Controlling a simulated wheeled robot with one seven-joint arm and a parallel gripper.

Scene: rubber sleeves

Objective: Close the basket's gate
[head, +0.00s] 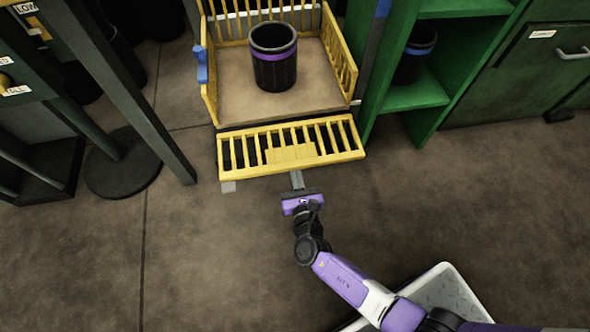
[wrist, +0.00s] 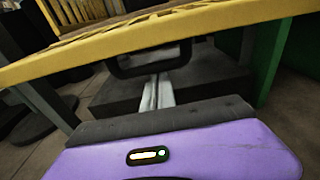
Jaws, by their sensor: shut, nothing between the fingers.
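The basket (head: 211,103) is a yellow barred frame with a tan floor, at the top middle of the head view. Its gate (head: 240,168) is a yellow slatted panel, folded outward and down at the front, so the basket's front is open. My gripper (head: 297,178) is just in front of the gate's near edge, fingers shut and empty. In the wrist view the gate's yellow edge (wrist: 130,40) crosses above my shut fingers (wrist: 157,92), which point beneath it. I cannot tell whether they touch the gate.
A black sleeve with a purple band (head: 274,70) stands inside the basket. A blue latch-like part (head: 201,64) is on the basket's left post. A green shelf (head: 415,95) stands close on the right, a dark post (head: 135,100) on the left. The floor in front is clear.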

